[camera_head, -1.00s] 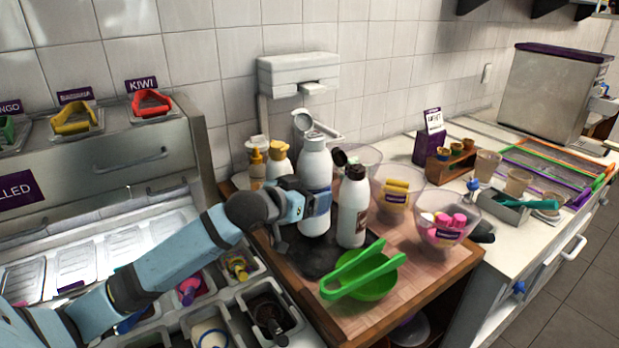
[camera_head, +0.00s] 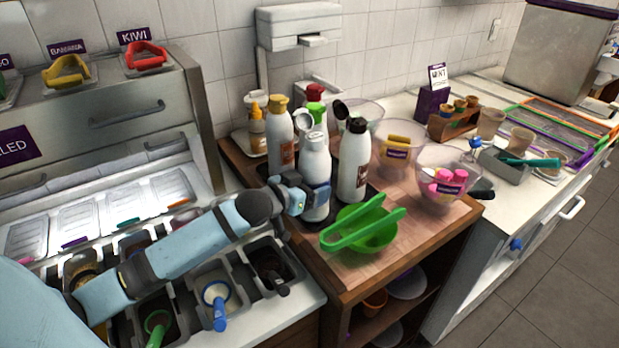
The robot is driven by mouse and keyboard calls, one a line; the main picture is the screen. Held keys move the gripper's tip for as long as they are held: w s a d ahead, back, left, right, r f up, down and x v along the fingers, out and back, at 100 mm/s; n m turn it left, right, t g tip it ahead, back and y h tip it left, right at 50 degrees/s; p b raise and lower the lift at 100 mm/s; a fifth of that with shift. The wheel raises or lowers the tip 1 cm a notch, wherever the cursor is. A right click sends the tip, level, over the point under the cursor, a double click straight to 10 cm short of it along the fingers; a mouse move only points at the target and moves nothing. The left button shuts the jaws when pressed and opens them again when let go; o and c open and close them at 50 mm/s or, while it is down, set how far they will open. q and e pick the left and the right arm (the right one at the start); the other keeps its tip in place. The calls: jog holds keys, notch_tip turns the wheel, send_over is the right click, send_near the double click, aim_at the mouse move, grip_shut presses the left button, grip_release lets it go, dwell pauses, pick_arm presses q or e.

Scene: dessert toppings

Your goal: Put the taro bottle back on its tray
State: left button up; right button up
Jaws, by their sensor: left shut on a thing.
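My left gripper (camera_head: 297,194) is shut on a white bottle (camera_head: 316,166) with an open flip cap, which stands upright. I take it to be the taro bottle, but its label is not readable. The bottle is over or on the dark tray (camera_head: 298,218) on the wooden cart top; I cannot tell whether its base touches. A white bottle with a black cap (camera_head: 354,165) stands close to its right. My right gripper is not in view.
A green bowl with green tongs (camera_head: 366,226) sits in front of the bottles. Clear bowls with yellow (camera_head: 396,150) and pink (camera_head: 443,178) scoops stand to the right. Topping bins (camera_head: 270,265) lie below my left arm. The wooden cart's front edge (camera_head: 400,262) is clear.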

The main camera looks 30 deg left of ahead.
pick_arm(q)
jog(key=shift+r, duration=0.2)
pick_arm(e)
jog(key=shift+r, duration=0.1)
pick_arm(q)
jog(key=o, duration=0.8)
jog(key=shift+f, duration=0.2)
jog(key=shift+s, duration=0.1)
jog(key=shift+r, duration=0.15)
jog(key=v, duration=1.2)
notch_tip(320, 180, up, 9)
jog(key=p, duration=1)
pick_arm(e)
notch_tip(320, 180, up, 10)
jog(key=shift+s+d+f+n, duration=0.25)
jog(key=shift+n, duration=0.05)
